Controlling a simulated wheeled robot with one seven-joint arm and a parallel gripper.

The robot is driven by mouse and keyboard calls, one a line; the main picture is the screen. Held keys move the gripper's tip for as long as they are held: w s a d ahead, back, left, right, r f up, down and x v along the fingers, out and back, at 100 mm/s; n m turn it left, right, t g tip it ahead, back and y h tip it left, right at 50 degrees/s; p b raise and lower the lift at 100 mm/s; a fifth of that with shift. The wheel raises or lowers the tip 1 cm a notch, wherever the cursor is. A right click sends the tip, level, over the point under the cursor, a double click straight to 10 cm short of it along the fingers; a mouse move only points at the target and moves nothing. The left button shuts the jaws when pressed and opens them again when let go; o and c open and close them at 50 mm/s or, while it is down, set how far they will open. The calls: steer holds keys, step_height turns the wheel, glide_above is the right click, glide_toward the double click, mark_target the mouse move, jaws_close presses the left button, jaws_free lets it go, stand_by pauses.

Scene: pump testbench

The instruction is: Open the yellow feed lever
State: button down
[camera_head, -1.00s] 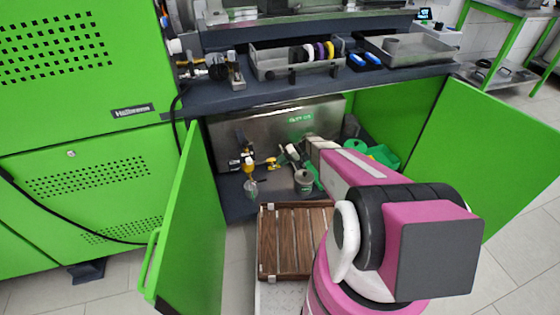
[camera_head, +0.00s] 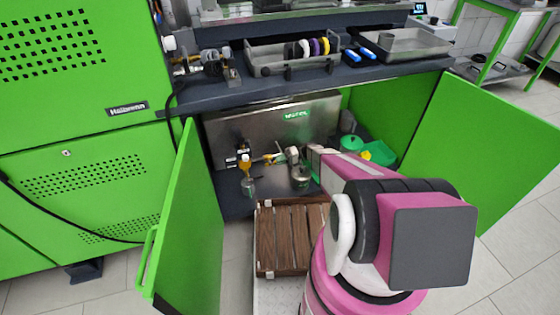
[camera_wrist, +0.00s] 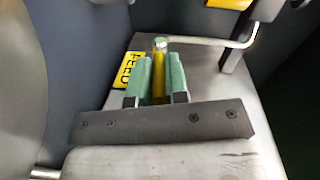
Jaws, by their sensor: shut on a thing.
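The yellow feed lever (camera_wrist: 159,72) is a thin yellow rod with a rounded metal end in the wrist view. My gripper (camera_wrist: 159,82) has teal finger pads, one on each side of the rod, shut on it. The lever's lower part is hidden behind the dark gripper bar. A yellow FEED label (camera_wrist: 122,72) lies on the metal plate just left of the fingers. In the head view my gripper (camera_head: 276,158) reaches into the open cabinet at the front of the steel unit (camera_head: 300,125), and the lever is too small there to make out clearly.
Green doors (camera_head: 185,215) stand open on both sides of the cabinet. In the wrist view a bent metal rod (camera_wrist: 225,42) is close by on the right.

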steer(key=c, duration=1.1)
jaws_free()
steer(key=v, duration=1)
steer(key=shift+w+d, duration=0.1)
steer(key=shift+d, duration=0.3)
